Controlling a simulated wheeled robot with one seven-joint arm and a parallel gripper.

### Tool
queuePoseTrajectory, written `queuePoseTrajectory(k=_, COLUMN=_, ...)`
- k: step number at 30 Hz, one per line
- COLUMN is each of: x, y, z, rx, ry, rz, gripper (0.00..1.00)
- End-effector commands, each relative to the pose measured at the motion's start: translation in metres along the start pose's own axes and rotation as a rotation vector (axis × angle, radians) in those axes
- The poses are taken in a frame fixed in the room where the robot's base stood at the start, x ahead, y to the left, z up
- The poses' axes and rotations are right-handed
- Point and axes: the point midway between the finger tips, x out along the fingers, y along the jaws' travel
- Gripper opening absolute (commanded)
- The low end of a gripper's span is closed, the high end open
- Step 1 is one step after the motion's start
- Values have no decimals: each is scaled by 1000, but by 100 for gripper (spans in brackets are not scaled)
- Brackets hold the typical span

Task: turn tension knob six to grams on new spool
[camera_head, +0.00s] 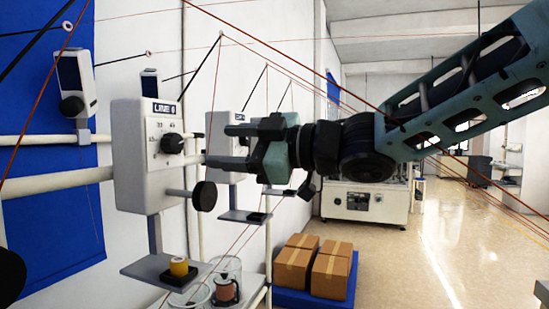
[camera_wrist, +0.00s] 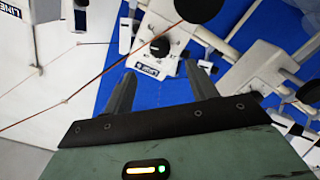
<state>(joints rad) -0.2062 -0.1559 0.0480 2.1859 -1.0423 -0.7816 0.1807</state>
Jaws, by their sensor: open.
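The line box (camera_head: 145,165), whose label seems to read LINE 6, is a pale grey unit on a horizontal rail. Its black tension knob (camera_head: 172,143) sits on a dial with marks too small to read.
A black disc on a stem (camera_head: 204,196) juts from the box's lower right. Thin red-brown threads cross in front and behind. More line units stand along the wall. Cardboard boxes (camera_head: 312,267) sit on a blue pallet (camera_head: 300,299); the floor (camera_head: 430,240) at right is clear.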

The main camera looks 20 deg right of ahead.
Motion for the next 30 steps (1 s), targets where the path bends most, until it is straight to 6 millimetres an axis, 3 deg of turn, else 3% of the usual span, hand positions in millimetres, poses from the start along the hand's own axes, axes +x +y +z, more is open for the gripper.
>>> queuePoseTrajectory(k=6, x=-49, y=-1, z=1, rx=-2, ry=0, rz=3, gripper=57)
queuePoseTrajectory(k=12, x=-73, y=2, z=-2, rx=1, ry=-2, rz=0, gripper=57)
queuePoseTrajectory(k=30, x=-79, y=0, z=0, rx=1, ry=0, rz=-1, gripper=57)
